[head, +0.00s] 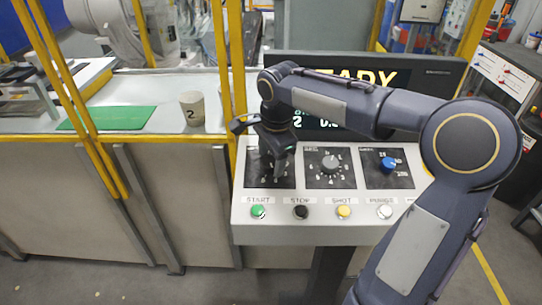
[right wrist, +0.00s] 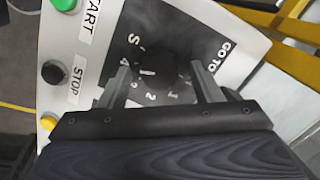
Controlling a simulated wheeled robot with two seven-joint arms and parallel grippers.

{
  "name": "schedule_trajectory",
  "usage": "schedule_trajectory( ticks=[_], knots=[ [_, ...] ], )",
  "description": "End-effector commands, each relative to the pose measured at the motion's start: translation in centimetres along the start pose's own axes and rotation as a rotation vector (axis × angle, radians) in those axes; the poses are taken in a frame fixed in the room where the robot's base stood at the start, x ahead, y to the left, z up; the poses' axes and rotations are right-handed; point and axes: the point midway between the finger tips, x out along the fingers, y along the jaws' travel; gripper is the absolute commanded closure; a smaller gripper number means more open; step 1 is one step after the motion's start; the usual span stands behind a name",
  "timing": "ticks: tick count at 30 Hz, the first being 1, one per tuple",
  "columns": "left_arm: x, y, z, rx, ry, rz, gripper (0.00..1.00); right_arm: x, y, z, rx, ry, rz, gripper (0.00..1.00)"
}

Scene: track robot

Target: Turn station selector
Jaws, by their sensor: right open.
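The station selector is a dark round knob (right wrist: 163,72) on a black plate with white numbers, an S and the label GO TO in the right wrist view. In the head view its plate (head: 253,172) is the leftmost on the sloped console, and my gripper hides the knob. My right gripper (head: 280,166) is over this plate. In the right wrist view the right gripper (right wrist: 160,78) is open, one finger on each side of the knob. I cannot tell whether the fingers touch it. My left gripper is not in view.
The console (head: 300,232) also has a grey middle knob (head: 330,163), a blue knob (head: 388,163), and green (head: 258,212), black (head: 301,212), yellow (head: 344,211) and white (head: 384,212) buttons. A display (head: 440,78) stands behind. Yellow posts (head: 236,60), a cup (head: 192,108) and a green mat (head: 120,118) are left.

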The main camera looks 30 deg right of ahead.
Motion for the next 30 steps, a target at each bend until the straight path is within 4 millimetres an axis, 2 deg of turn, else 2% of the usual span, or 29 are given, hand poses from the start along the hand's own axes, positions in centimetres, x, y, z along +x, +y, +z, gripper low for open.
schedule_trajectory(
  ticks=[5, 15, 23, 30],
  knots=[
    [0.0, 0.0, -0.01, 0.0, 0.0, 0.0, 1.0, -0.01, 0.0, 0.0, 0.0, 0.0, 0.0, 0.43],
    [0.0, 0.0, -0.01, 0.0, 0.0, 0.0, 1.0, -0.03, 0.01, 0.0, -0.001, 0.0, 0.0, 0.86],
    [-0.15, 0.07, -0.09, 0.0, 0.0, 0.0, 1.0, -0.11, -0.02, 0.01, -0.027, 0.002, 0.004, 0.86],
    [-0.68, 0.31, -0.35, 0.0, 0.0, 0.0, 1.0, -0.24, -0.12, 0.09, -0.147, 0.009, 0.02, 0.86]
  ],
)
